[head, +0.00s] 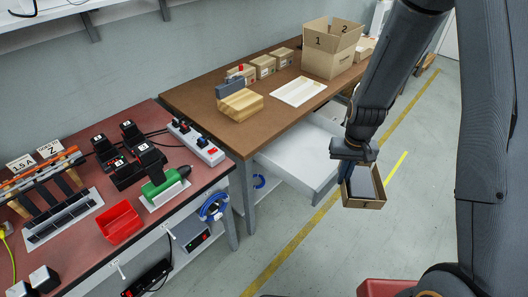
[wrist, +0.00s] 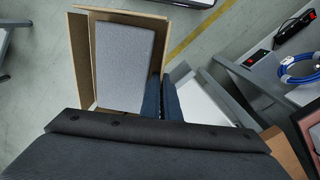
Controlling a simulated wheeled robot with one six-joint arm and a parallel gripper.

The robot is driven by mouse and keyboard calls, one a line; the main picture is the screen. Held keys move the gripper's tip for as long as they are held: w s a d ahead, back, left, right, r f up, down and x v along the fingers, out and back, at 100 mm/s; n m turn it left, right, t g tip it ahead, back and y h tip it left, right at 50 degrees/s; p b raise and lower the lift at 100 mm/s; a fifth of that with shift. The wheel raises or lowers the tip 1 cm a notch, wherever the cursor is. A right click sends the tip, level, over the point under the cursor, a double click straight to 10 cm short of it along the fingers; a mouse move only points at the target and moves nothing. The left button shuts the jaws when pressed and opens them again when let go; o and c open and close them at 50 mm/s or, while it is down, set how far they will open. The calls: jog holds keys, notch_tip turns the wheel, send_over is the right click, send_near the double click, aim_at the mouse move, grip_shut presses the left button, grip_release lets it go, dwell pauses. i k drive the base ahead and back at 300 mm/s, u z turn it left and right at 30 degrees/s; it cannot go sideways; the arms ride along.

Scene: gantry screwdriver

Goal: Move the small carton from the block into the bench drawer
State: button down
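The small carton (head: 376,202) is a brown open-topped box with a grey slab inside. My gripper (head: 357,170) is shut on one side wall of it and holds it in the air over the floor, right of the drawer. In the wrist view, the carton (wrist: 82,60) hangs left of my gripper's dark blue fingers (wrist: 161,98), its wall between them. The bench drawer (head: 312,178) is pulled out, white inside, under the brown bench; part of it shows in the wrist view (wrist: 200,103). The wooden block (head: 242,105) stands on the bench, its top bare.
The brown bench (head: 200,98) also bears a white tray (head: 299,91), several small cartons and a large open box (head: 330,62). A red-topped bench (head: 72,185) with tools and chargers stands at left. Floor right of the drawer is clear.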

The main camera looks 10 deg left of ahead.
aim_at(312, 156)
jog(key=u, duration=0.5)
jog(key=i, duration=1)
